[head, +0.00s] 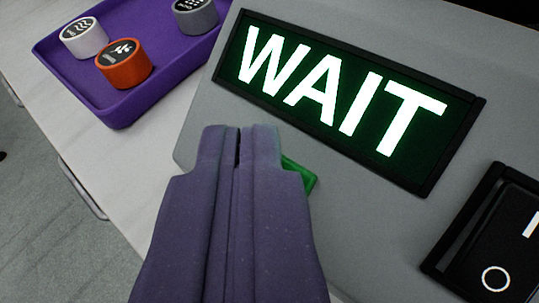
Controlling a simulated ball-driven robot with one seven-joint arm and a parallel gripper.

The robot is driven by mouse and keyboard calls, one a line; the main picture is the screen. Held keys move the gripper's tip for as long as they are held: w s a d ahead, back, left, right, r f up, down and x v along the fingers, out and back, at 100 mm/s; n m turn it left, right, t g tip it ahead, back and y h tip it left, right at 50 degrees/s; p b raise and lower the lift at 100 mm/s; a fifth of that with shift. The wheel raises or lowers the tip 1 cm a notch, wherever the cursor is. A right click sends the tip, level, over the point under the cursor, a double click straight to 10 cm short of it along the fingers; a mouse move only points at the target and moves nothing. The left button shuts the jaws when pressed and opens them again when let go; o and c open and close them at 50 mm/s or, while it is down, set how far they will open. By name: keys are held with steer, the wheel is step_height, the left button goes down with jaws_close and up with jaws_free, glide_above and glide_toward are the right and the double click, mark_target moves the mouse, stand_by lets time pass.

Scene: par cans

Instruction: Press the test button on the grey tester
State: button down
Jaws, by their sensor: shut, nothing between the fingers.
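The grey tester (345,215) fills the right of the head view. Its lit display (340,100) reads "WAIT" in white letters on dark green. A green button (301,175) on the tester's face shows only as a corner to the right of my gripper; the rest is hidden behind the fingers. My purple gripper (240,135) is shut and empty, with its fingertips over the tester's face just below the display. I cannot tell whether the fingertips touch the button.
A black rocker switch (490,240) marked with a circle sits on the tester at the lower right. A purple tray (120,112) at the upper left holds a white can (84,40), an orange can (124,66) and a grey can (197,18). A pale tabletop (95,150) lies beside the tester.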

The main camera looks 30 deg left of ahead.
steer(key=shift+r, duration=0.1)
steer(key=shift+s+a+r+p, duration=0.2)
steer(key=shift+s+r+p, duration=0.1)
steer(key=shift+s+r, duration=0.2)
steer(key=shift+r, duration=0.1)
steer(key=s+r, duration=0.1)
steer(key=r+p, duration=0.1)
steer(key=s+a+r+p, duration=0.1)
steer(key=shift+s+a+r, duration=0.1)
steer(key=shift+s+r, duration=0.25)
steer(key=shift+r, duration=0.05)
stand_by(0.5)
